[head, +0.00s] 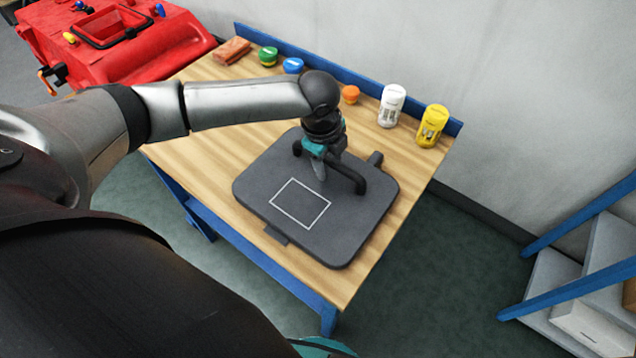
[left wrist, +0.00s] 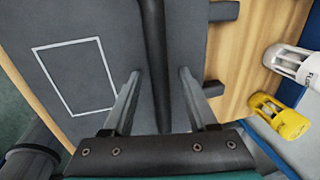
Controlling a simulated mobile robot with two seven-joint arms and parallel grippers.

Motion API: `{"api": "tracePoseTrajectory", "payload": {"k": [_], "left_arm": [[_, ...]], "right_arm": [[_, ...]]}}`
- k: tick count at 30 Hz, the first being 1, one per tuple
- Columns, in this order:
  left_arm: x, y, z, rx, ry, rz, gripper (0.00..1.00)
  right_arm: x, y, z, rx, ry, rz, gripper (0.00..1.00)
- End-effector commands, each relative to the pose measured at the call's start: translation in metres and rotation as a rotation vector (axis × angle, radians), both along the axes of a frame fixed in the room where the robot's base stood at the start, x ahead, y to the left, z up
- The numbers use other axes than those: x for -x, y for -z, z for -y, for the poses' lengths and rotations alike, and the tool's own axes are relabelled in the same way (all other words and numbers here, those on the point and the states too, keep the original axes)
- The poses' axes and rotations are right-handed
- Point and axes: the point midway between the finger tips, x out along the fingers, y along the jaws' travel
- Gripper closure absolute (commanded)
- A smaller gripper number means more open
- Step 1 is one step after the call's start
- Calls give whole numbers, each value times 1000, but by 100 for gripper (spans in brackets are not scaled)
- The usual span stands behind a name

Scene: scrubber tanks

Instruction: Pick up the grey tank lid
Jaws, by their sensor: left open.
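The grey tank lid (head: 262,182) lies flat on the wooden bench. It is a dark grey rounded slab with a white rectangle outline, a raised black handle (head: 358,180) and small tabs at its edges. My left gripper (head: 322,168) points down over the lid at the handle and partly hides it. In the left wrist view the open gripper (left wrist: 162,82) has its fingers on either side of the dark handle bar (left wrist: 155,45), with gaps showing between bar and fingers. The lid (left wrist: 75,75) fills much of that view. My right gripper is not seen.
Along the back of the bench (head: 190,158) stand a yellow-capped container (head: 432,126), a white one (head: 391,105), an orange cap (head: 350,94), blue and green caps and a brown block (head: 231,50). A red tank (head: 120,45) is at upper left, blue-framed shelves (head: 580,265) at right.

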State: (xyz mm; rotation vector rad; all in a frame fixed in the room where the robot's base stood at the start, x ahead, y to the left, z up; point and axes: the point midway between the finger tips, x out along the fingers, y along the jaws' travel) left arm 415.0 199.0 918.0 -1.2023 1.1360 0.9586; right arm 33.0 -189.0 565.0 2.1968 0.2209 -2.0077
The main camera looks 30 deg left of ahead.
Motion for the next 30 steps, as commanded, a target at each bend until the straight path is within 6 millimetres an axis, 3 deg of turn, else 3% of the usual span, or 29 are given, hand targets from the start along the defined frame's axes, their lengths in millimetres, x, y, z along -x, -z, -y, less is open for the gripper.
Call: {"api": "tracePoseTrajectory", "payload": {"k": [5, 21, 30], "left_arm": [[0, 0, 0, 0, 0, 0, 42], [0, -1, 0, 0, -1, 0, 100], [0, -1, 0, 0, -1, 0, 100]], "right_arm": [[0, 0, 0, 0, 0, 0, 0], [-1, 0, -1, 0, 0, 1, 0], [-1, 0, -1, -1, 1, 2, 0]]}}
